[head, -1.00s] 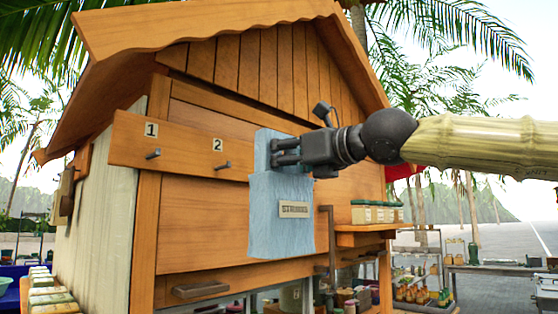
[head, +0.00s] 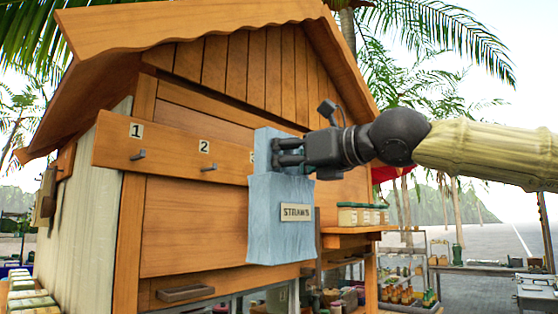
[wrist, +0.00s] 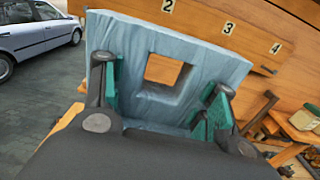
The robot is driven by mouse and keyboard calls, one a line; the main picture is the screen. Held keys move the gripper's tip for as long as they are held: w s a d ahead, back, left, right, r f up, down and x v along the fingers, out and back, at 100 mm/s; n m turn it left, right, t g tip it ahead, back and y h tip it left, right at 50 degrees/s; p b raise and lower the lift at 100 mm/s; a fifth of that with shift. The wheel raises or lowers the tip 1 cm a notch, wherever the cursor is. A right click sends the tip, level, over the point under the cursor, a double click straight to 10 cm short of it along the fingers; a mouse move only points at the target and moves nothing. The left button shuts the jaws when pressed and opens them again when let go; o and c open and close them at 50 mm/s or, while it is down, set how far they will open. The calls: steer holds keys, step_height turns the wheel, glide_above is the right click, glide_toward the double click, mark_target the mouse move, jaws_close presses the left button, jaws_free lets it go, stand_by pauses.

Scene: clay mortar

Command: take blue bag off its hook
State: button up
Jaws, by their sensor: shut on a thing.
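The light blue bag (head: 265,222) has a label reading "STRAWS" on its front. It hangs upright in front of the wooden hook board (head: 115,150) at the board's right part. My gripper (head: 276,151) reaches in from the right and is shut on the bag's upper part.
Two bare metal hooks, under 1 (head: 138,155) and 2 (head: 210,167), stick out of the board. A drawer handle (head: 186,292) is below.

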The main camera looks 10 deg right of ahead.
steer(key=shift+v, duration=1.7)
steer(key=shift+p, duration=0.3)
steer(key=shift+p+v, duration=0.5)
steer(key=shift+v, duration=2)
